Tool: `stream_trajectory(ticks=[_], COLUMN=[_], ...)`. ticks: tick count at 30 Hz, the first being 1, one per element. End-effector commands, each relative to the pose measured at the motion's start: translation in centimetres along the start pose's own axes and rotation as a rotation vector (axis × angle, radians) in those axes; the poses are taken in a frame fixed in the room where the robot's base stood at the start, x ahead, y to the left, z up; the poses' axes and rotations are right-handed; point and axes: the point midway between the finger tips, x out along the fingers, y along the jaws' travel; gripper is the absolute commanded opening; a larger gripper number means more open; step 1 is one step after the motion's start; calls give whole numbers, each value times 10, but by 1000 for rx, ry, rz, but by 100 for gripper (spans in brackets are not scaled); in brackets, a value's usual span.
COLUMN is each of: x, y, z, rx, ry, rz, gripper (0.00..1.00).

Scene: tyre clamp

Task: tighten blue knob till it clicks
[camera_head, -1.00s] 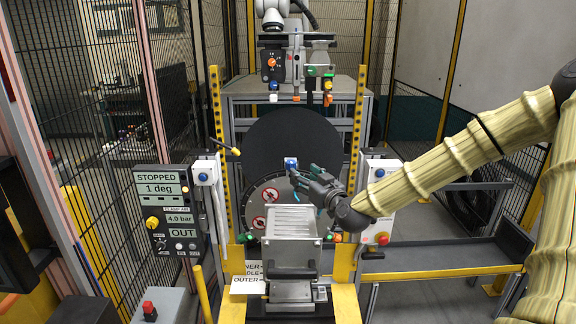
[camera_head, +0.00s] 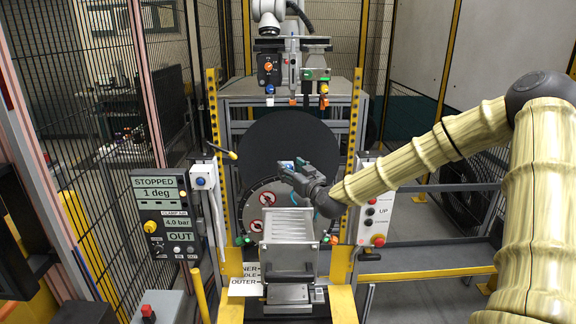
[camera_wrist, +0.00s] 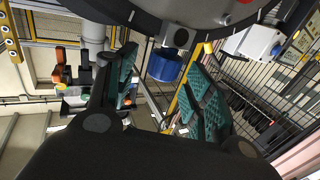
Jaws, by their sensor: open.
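The blue knob (camera_wrist: 164,66) shows in the wrist view just beyond my open fingers, between their teal pads and apart from them. In the head view the blue knob (camera_head: 287,166) is a small patch in front of the large dark disc (camera_head: 270,135), partly hidden by my gripper. My gripper (camera_head: 287,172) is open and comes in from the right. In the wrist view my gripper (camera_wrist: 160,95) has nothing between its pads. I cannot tell how tight the knob is.
A grey ribbed block (camera_head: 288,222) stands below my gripper. The control panel (camera_head: 167,215) at left reads STOPPED, 1 deg, 4.0 bar, OUT. A white button box (camera_head: 377,210) stands at the right. Yellow slotted posts (camera_head: 214,130) flank the disc.

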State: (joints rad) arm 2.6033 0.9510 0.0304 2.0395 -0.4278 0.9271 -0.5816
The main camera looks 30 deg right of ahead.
Motion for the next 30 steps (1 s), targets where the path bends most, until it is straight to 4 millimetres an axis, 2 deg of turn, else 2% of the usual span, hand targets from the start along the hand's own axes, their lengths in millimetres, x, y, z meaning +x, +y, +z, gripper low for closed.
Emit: stream_trajectory(ticks=[9, 22, 23, 30], x=[23, 27, 27, 27], y=[-1, -1, -1, -1], z=[0, 0, 0, 0], rx=[-1, 0, 0, 0], ry=[-1, -1, -1, -1], rz=[-1, -2, -2, -1], gripper=[52, 52, 48, 6])
